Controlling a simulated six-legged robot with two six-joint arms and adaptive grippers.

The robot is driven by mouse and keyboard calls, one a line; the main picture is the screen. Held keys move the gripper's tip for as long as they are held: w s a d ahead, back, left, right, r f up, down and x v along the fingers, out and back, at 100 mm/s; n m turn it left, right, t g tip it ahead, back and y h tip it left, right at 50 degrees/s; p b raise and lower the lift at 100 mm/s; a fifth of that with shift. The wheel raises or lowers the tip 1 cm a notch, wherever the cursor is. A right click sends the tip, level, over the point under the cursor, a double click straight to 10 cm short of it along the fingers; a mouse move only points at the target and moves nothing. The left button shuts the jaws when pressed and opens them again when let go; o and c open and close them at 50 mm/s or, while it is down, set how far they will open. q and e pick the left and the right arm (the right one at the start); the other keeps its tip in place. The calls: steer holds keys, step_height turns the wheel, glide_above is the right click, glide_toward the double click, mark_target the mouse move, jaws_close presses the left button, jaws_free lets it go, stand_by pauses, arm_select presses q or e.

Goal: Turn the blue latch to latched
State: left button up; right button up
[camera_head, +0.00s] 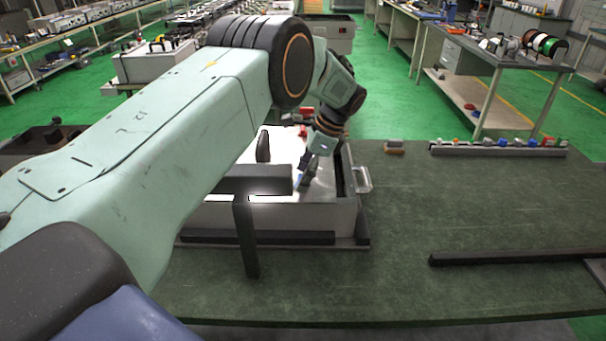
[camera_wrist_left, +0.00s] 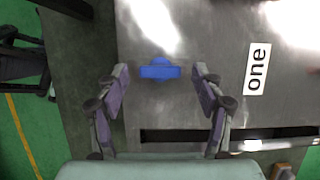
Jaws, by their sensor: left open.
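The blue latch (camera_wrist_left: 160,70) lies on the grey metal face of the box in the left wrist view, just beyond and between my left fingertips. My left gripper (camera_wrist_left: 160,82) is open, with one finger to each side of the latch; I cannot tell whether they touch it. In the head view my left gripper (camera_head: 306,178) points down at the right part of the light metal box (camera_head: 290,218). There the latch is hidden or too small to make out. My right gripper is not in view.
A label reading "one" (camera_wrist_left: 256,68) is beside the latch. The box has a metal handle (camera_head: 362,180) on its right side. A rail of small colored parts (camera_head: 495,151) stands at the table's back right. A dark bar (camera_head: 505,257) lies at right. The table (camera_head: 440,205) between is clear.

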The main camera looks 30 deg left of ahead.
arm_select(q)
steer(key=v, duration=1.1)
steer(key=shift+r, duration=0.25)
